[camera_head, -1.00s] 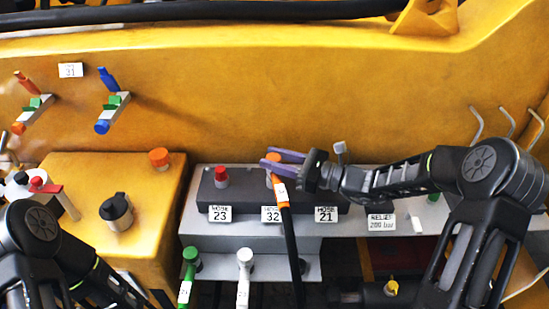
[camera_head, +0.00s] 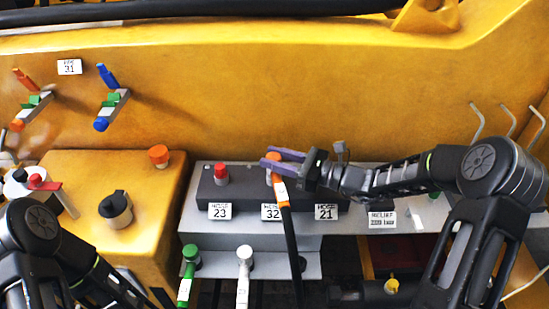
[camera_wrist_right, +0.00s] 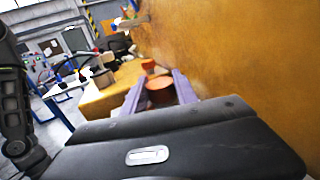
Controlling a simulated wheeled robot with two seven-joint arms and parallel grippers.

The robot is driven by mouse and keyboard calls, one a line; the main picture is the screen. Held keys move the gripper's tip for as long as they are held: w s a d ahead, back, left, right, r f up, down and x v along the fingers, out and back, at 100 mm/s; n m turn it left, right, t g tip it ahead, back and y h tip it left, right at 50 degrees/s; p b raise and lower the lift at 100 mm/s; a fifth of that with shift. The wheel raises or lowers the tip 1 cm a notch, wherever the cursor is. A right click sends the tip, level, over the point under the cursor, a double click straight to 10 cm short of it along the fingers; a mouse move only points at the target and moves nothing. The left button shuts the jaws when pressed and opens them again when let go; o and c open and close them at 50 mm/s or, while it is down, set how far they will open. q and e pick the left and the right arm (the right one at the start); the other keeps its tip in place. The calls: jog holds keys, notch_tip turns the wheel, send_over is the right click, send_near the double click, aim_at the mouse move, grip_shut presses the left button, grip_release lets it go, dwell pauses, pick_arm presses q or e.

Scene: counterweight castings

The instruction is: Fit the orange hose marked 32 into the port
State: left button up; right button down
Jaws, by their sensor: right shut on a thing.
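The orange hose (camera_head: 280,188) has an orange end with a pale marking and a black length hanging down in front of the manifold. My right gripper (camera_head: 271,160) has come in from the right, and its purple fingers are shut around the orange end. In the right wrist view the orange end (camera_wrist_right: 160,91) sits between the two fingers. The label 32 (camera_head: 271,212) is on the manifold's front, just behind the hose. The port above it is hidden by the hose and fingers, so I cannot tell how the hose sits in it. My left gripper is out of frame.
The dark manifold (camera_head: 245,190) carries a red fitting (camera_head: 221,174) above label 23 (camera_head: 219,211); label 21 (camera_head: 326,212) is on the right. Green (camera_head: 188,270) and white (camera_head: 244,270) hoses stand below. An orange cap (camera_head: 159,155) and black knob (camera_head: 116,208) are on the left block.

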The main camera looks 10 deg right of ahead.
jog(key=shift+r+p, duration=0.4)
jog(key=shift+r, duration=0.35)
jog(key=shift+f+b, duration=0.85)
jog(key=shift+f, duration=0.3)
dwell(0.8)
jog(key=c, duration=1.3)
grip_release()
jog(key=o, duration=0.4)
jog(key=shift+f, duration=0.1)
